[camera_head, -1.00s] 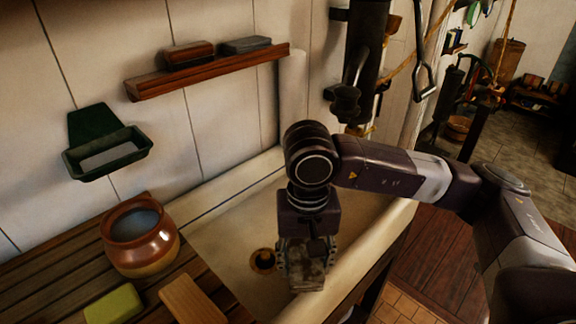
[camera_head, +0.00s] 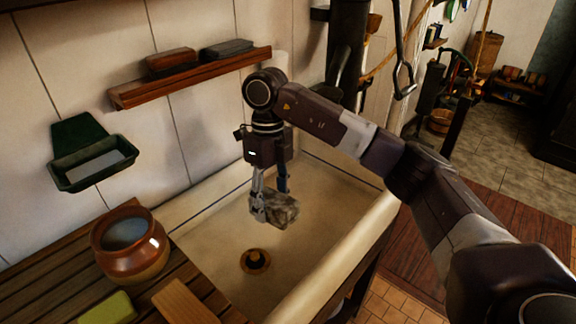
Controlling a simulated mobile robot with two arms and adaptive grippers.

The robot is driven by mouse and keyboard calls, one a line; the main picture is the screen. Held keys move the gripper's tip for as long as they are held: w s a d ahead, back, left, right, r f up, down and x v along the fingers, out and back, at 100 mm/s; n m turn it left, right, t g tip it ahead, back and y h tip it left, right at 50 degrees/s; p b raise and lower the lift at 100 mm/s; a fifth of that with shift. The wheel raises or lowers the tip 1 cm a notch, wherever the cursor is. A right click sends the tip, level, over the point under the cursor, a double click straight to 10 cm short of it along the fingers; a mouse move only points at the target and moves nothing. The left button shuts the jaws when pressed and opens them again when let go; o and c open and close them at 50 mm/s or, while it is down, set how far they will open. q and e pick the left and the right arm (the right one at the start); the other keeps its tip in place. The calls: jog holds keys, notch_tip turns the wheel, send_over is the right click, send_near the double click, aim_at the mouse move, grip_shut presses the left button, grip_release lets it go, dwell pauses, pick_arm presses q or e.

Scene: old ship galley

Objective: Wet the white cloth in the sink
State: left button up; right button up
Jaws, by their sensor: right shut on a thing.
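My right gripper (camera_head: 272,207) is shut on a crumpled greyish-white cloth (camera_head: 282,211). It points down over the sink and holds the cloth above the basin, behind the drain. I see no water in the basin. Part of the cloth is hidden by the fingers. My left gripper is not in view.
A wooden drainboard (camera_head: 60,268) at the left bears a brown jar (camera_head: 131,251), a green block (camera_head: 108,308) and a wooden block (camera_head: 184,302). A green soap dish (camera_head: 90,160) and a wooden shelf (camera_head: 190,80) are on the wall. A dark pump-like column (camera_head: 347,50) stands behind the sink.

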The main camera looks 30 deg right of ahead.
jog(key=w+d+m+t+p, duration=0.15)
jog(key=w+d+m, duration=0.35)
jog(key=m, duration=0.9)
jog(key=w+d+m+t+p, duration=0.1)
jog(key=w+d+m+t, duration=0.25)
jog(key=m, duration=0.95)
jog(key=shift+w+d+f+b, duration=0.1)
jog(key=shift+d+f+b, duration=0.05)
jog(key=shift+f+b, duration=2.05)
jog(key=shift+w+d+f+b, duration=0.1)
jog(key=shift+f+b, duration=1.15)
jog(key=shift+f, duration=1.75)
jog(key=shift+w+d+f+b, duration=0.1)
jog(key=shift+d+f+b, duration=0.05)
jog(key=shift+f+b, duration=2.05)
jog(key=shift+f+p, duration=0.4)
jog(key=shift+p, duration=0.05)
notch_tip(320, 180, up, 14)
jog(key=p, duration=1)
jog(key=shift+r+p, duration=1.5)
jog(key=shift+r, duration=0.4)
